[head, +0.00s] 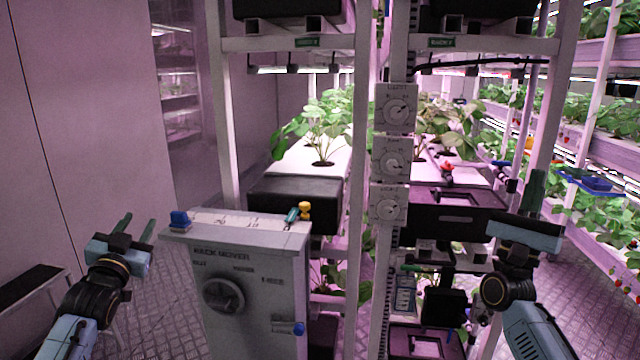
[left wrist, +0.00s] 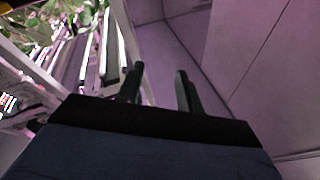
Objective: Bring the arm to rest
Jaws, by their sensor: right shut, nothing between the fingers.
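My left gripper (head: 136,222) is raised at the left, in front of the bare wall. Its two dark green fingers stand apart with nothing between them, and the left wrist view shows the same gap (left wrist: 159,70). My right gripper (head: 537,185) is raised at the right, in front of the rack post. Its fingers are together and hold nothing. Both grippers point upward, and neither visibly holds anything.
A grey rack mover box (head: 250,270) with a dial, blue knob and yellow-topped lever stands between my arms. Behind it are white racks (head: 230,120) with strawberry plants (head: 322,130). Dials (head: 395,110) line the middle post. A blue tray (head: 590,182) sits at right.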

